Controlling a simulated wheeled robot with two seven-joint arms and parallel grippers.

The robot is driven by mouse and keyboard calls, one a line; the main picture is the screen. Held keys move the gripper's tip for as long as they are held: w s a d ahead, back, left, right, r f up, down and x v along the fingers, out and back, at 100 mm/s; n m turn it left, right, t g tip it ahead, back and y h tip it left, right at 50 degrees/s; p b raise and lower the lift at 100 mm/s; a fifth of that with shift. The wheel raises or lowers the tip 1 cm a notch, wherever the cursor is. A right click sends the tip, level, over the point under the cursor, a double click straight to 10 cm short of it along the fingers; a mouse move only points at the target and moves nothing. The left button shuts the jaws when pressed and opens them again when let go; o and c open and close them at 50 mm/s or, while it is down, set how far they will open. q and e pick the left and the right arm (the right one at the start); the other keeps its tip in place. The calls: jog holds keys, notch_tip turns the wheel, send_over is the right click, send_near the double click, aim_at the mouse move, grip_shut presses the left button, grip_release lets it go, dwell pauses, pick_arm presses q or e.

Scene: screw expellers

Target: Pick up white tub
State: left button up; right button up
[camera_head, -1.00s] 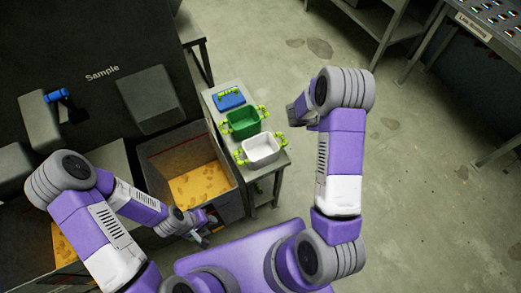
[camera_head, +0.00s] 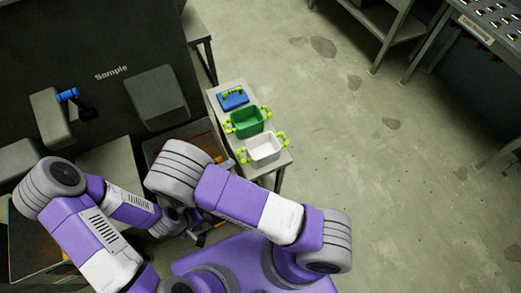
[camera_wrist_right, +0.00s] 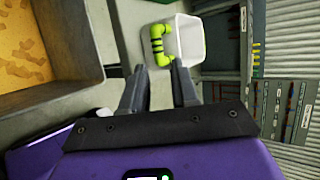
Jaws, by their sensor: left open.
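The white tub (camera_head: 264,148) with lime-green handles stands at the near end of a narrow grey table (camera_head: 272,168). In the right wrist view the white tub (camera_wrist_right: 188,42) is straight ahead, with a green handle (camera_wrist_right: 158,45) on its near left side. My right gripper (camera_wrist_right: 160,72) is open, its fingertips close to the lower end of that handle; I cannot tell whether they touch. In the head view my right arm hides this gripper. My left gripper (camera_head: 200,238) is open, low and left of the tub, partly hidden by my right arm.
A green tub (camera_head: 247,120) and a blue lidded container (camera_head: 233,98) stand behind the white tub on the table. A bin with yellowish material (camera_wrist_right: 24,50) lies left of my right gripper. A dark machine marked Sample (camera_head: 110,73) stands left.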

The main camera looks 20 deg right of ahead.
jog(key=x, duration=0.7)
jog(key=shift+w+f+b, duration=0.25)
jog(key=shift+b, duration=0.2)
grip_shut()
